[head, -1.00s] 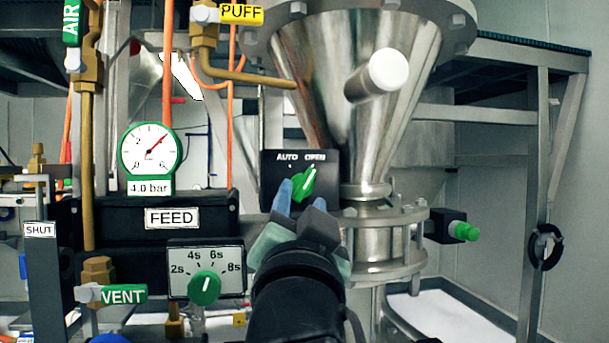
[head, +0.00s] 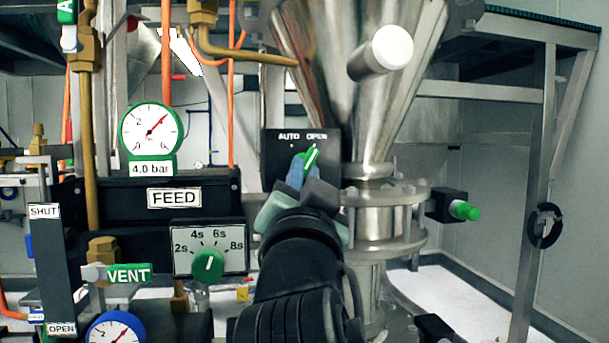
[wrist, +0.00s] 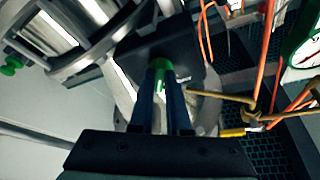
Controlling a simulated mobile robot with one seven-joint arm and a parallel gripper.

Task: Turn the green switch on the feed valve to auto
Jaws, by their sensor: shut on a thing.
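The green switch (head: 311,158) sits on a black panel (head: 274,161) marked AUTO at left and OPEN at right. Its white line leans up and right, toward OPEN. My gripper (head: 302,170) reaches the switch from below, with its blue fingers on either side of it. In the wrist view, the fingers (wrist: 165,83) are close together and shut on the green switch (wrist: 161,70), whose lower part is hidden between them. The wrist view shows the black panel (wrist: 185,53) behind it.
Left of my arm are a timer dial (head: 208,265), a black FEED box (head: 128,205), a pressure gauge (head: 152,131) and a green VENT tag (head: 130,273). A steel hopper (head: 345,100) with a flange (head: 385,240) stands close on the right.

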